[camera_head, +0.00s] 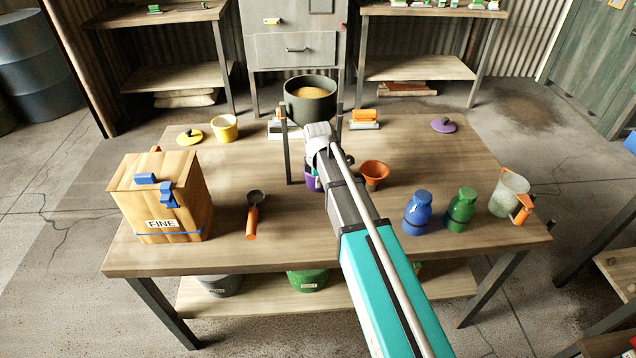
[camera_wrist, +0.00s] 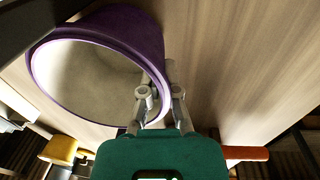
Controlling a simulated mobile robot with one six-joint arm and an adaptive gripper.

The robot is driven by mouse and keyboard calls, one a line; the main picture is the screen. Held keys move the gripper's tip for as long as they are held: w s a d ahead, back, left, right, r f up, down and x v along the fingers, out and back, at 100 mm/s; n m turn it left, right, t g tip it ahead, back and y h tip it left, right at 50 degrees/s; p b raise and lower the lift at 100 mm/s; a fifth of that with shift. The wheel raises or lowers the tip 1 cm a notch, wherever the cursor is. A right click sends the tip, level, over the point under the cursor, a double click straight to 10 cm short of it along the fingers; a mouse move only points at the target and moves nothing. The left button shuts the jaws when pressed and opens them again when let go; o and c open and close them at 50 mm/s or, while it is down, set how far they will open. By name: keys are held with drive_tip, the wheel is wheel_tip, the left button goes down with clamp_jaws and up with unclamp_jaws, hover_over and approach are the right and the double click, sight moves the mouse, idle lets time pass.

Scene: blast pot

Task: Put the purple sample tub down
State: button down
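The purple sample tub (camera_head: 310,180) shows partly behind my arm at the middle of the workbench (camera_head: 270,235). In the wrist view the tub (camera_wrist: 150,32) fills the upper left, its pale, empty-looking inside facing the camera. My gripper (camera_wrist: 158,92) has its grey fingers at the tub's wall, one on the inner side and one on the outer side, pinching it near the rim. In the head view my gripper is mostly hidden by my arm. Whether the tub's base touches the bench cannot be told.
A dark pot (camera_head: 311,103) of brown grain stands on posts behind. An orange funnel (camera_head: 374,173) is close right; a scoop (camera_head: 254,210) and the FINE box (camera_head: 163,200) are left. Blue (camera_head: 417,212) and green (camera_head: 460,210) bottles stand right. A purple lid (camera_head: 443,126) lies back right.

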drive_tip(key=shift+f, duration=0.15)
drive_tip(key=c, duration=0.8)
unclamp_jaws()
wheel_tip(320, 180, up, 12)
drive_tip(key=s+p, duration=0.1)
drive_tip(key=p, duration=1.1)
drive_tip(key=shift+s, duration=0.1)
drive_tip(key=shift+s, duration=0.1)
